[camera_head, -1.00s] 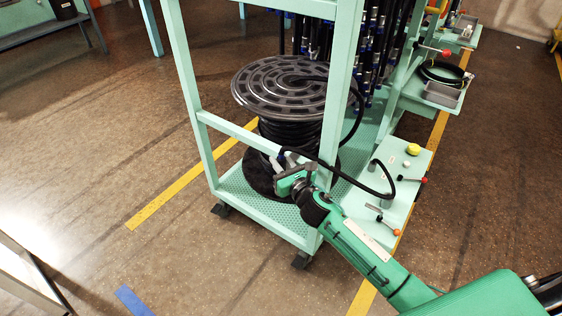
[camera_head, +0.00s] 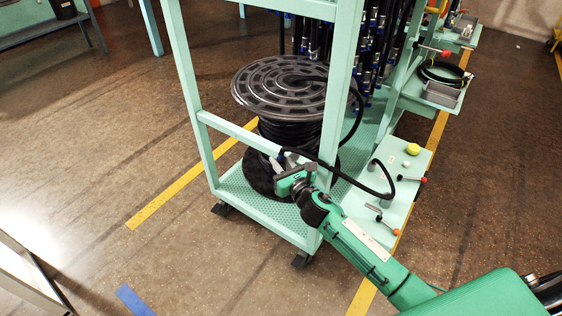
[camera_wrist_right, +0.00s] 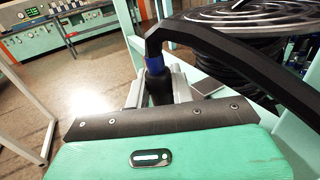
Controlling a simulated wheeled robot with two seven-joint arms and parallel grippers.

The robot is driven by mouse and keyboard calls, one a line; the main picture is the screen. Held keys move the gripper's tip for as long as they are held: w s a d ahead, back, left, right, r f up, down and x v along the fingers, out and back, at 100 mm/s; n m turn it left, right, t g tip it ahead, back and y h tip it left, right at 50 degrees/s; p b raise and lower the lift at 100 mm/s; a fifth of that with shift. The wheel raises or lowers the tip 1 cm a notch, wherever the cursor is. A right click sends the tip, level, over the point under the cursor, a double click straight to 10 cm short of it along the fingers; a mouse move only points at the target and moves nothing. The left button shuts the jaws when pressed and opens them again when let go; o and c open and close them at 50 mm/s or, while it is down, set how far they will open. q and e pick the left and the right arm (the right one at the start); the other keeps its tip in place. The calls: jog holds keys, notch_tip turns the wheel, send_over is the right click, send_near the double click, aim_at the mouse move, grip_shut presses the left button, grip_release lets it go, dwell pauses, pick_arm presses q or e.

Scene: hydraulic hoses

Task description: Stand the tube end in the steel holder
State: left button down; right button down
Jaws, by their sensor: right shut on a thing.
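A black tube arches from my right gripper across the post to the green side shelf, where it comes down by a small grey steel holder (camera_head: 385,203). I cannot tell whether it sits inside. Another grey cylinder (camera_head: 373,165) stands further back on the shelf. My right gripper (camera_head: 281,163) is shut on the tube end, low beside the reel. In the right wrist view, the tube end's blue collar (camera_wrist_right: 154,63) stands roughly upright between the grey fingers (camera_wrist_right: 157,92), with the black tube (camera_wrist_right: 205,38) bending off right above it. My left gripper is not in view.
A large black reel (camera_head: 283,88) stands on the green cart's perforated base (camera_head: 240,205). The cart's front post (camera_head: 338,100) and crossbar (camera_head: 232,130) are close to my right gripper. The side shelf (camera_head: 408,190) also holds a yellow round piece (camera_head: 413,149) and small handled tools.

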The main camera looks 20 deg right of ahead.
dwell(0.4)
jog(key=shift+f+b, duration=2.4)
jog(key=shift+f, duration=0.45)
jog(key=c, duration=1.1)
grip_release()
jog(key=v, duration=1.4)
jog(key=shift+a, duration=0.1)
